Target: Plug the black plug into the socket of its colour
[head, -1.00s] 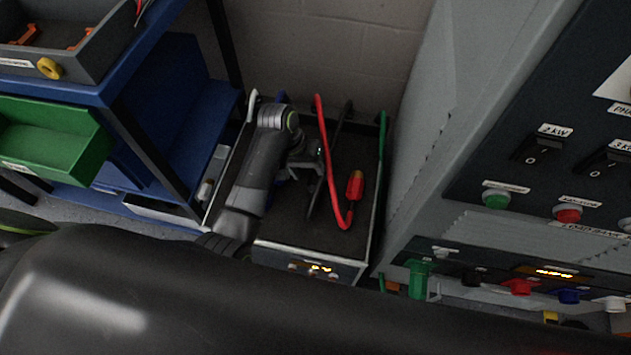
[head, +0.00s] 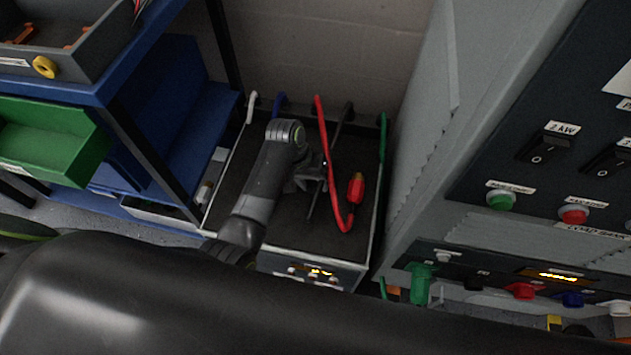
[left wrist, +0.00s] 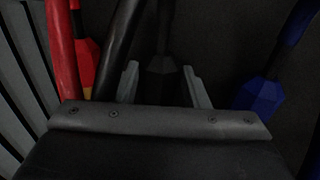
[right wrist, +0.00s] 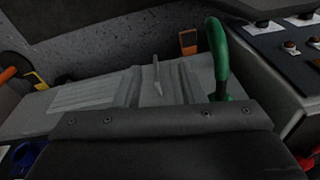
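The black plug (left wrist: 160,82) hangs from its dark lead between the fingers of my left gripper (left wrist: 161,88), seen in the left wrist view. The fingers are apart on either side of it, and I cannot see firm contact. In the head view my left gripper (head: 312,176) is over the dark top of the transformer box (head: 290,225); the black lead (head: 346,112) runs up behind the red one. The black socket (head: 477,284) is on the grey cabinet's lower panel at right. My right gripper (right wrist: 159,82) is open and empty near a green lead (right wrist: 218,58).
A red plug (head: 355,187) stands just right of my left gripper. A blue plug (left wrist: 260,92) is on its other side. Red (head: 521,291) and blue (head: 572,299) sockets flank the black one's right. A blue shelf (head: 190,130) with a green bin (head: 45,140) is at left.

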